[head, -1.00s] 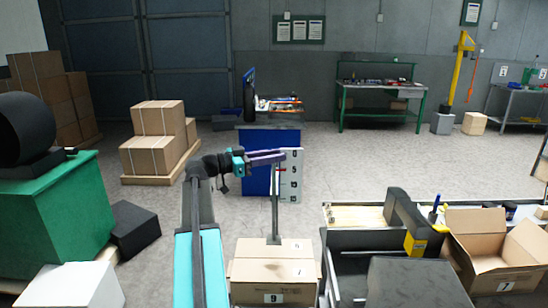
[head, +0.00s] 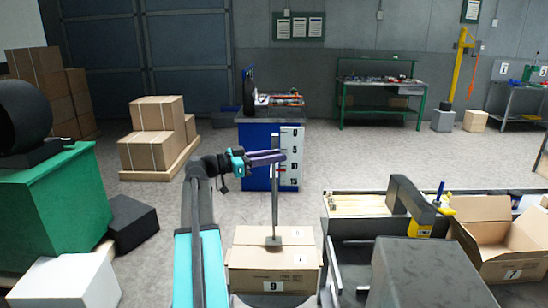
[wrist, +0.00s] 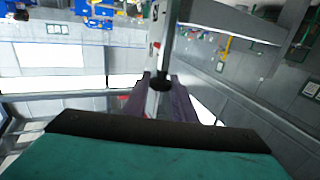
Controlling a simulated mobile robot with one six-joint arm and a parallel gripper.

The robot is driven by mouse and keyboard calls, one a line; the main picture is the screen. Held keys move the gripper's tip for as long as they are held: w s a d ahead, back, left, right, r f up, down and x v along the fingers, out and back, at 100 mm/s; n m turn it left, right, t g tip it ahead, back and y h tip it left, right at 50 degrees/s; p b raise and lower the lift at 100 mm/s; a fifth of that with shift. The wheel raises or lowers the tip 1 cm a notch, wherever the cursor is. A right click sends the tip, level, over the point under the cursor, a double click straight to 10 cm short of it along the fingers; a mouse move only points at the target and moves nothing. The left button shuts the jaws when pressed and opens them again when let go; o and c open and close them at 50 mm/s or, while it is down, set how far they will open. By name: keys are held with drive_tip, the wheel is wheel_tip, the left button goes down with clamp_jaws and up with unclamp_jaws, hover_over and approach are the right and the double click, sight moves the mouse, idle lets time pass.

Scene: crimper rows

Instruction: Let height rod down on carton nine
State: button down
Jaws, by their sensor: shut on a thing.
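Carton nine (head: 273,284) is a closed brown box with a "9" label, low in the middle of the head view. The height rod (head: 275,205) is a thin grey upright with a flat foot (head: 273,241) at its lower end. The foot shows against the middle of the carton's top; I cannot tell whether it touches. My gripper (head: 277,157), with purple fingers, is shut on the rod near its upper end. In the wrist view the rod (wrist: 165,38) stands between the fingers (wrist: 160,84).
A white scale board (head: 291,160) stands behind the rod, by a blue cabinet (head: 255,160). Right of the carton are a grey machine (head: 408,205) and open carton seven (head: 492,235). A white box (head: 68,284) lies at left.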

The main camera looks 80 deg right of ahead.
drive_tip(key=shift+f+b, duration=0.75)
drive_tip(key=shift+f, duration=0.35)
drive_tip(key=c, duration=1.5)
unclamp_jaws()
drive_tip(key=shift+w, duration=0.15)
drive_tip(key=b+v, duration=0.2)
drive_tip(key=v, duration=1.1)
drive_tip(key=shift+w+a+r, duration=0.1)
drive_tip(key=shift+w+a, duration=0.1)
drive_tip(key=shift+a, duration=0.1)
